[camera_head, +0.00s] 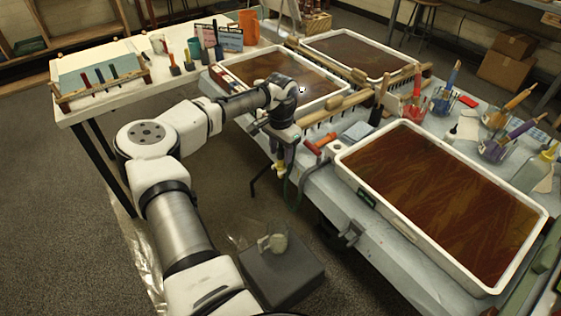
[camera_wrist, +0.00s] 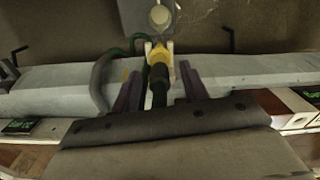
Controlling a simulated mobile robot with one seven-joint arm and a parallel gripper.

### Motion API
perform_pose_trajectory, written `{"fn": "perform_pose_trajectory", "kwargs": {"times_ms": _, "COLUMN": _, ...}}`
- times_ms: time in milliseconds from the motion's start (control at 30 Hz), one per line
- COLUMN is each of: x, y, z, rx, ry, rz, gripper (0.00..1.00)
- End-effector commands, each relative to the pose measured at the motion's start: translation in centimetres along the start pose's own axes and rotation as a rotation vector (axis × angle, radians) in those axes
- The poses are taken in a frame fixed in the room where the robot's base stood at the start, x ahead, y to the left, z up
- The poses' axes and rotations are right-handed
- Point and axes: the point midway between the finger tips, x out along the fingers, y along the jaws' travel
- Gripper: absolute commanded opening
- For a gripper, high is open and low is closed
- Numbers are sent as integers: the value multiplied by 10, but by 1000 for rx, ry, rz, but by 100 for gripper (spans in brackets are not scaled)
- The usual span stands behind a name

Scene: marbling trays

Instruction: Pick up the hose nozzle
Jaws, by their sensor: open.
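The hose nozzle has a yellow head and a dark grip. It shows in the head view (camera_head: 280,167) at the near edge of the long table, and in the wrist view (camera_wrist: 158,58) at the middle. A green hose (camera_wrist: 101,75) loops beside it and hangs below the table edge in the head view (camera_head: 291,193). My gripper (camera_head: 282,149) is over the table edge at the nozzle. In the wrist view, its two dark fingers (camera_wrist: 160,74) are apart, one on each side of the nozzle. I cannot tell whether they touch it.
A large tray of brown liquid (camera_head: 395,228) lies right of my gripper. Another tray (camera_head: 329,97) lies behind it. An orange-handled tool (camera_head: 318,145) lies close by on the table.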

Motion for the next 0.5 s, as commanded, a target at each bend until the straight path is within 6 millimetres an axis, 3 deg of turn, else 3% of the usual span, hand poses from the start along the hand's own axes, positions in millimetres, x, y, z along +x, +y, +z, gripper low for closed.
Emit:
{"fn": "perform_pose_trajectory", "kwargs": {"times_ms": 167, "x": 18, "y": 0, "z": 0, "rx": 0, "ry": -1, "rz": -1, "gripper": 44}}
{"fn": "perform_pose_trajectory", "kwargs": {"times_ms": 400, "x": 21, "y": 0, "z": 0, "rx": 0, "ry": 1, "rz": -1, "gripper": 44}}
{"fn": "perform_pose_trajectory", "kwargs": {"times_ms": 500, "x": 21, "y": 0, "z": 0, "rx": 0, "ry": 1, "rz": -1, "gripper": 34}}
